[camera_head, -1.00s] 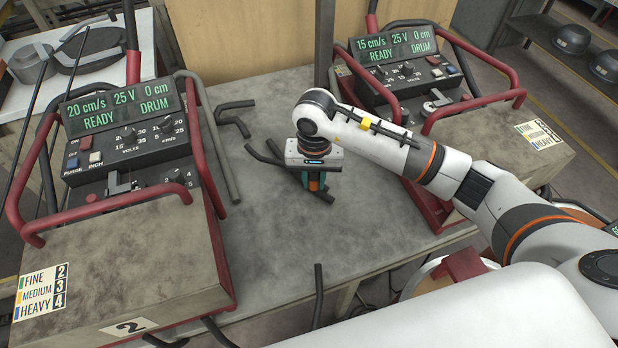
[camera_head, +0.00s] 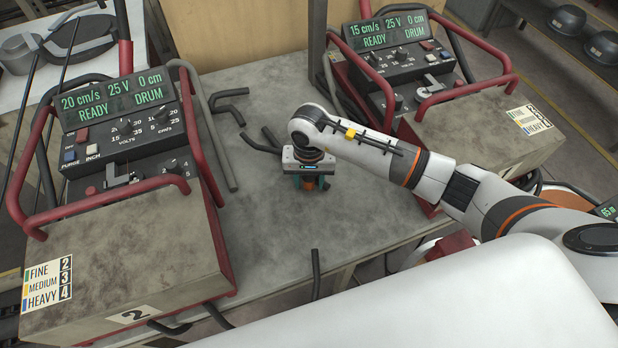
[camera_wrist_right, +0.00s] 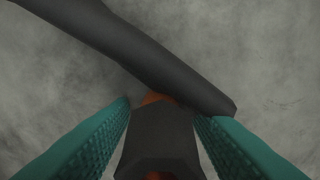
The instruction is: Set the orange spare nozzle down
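My right gripper (camera_head: 310,186) points down at the table between the two machines. Its teal fingers also fill the lower sides of the right wrist view (camera_wrist_right: 162,125). Between them is a dark grey body with an orange part (camera_wrist_right: 155,98) showing past its far end, which looks like the orange spare nozzle. The fingers lie close along both its sides; whether they press on it I cannot tell. The head view mostly hides it behind the gripper. My left gripper is not in view.
A dark rod (camera_wrist_right: 150,55) lies across the table right by the nozzle. Bent dark rods (camera_head: 229,103) lie further back, and another (camera_head: 316,274) at the front edge. Machines stand left (camera_head: 130,245) and right (camera_head: 490,130). The table (camera_head: 265,235) is bare in front.

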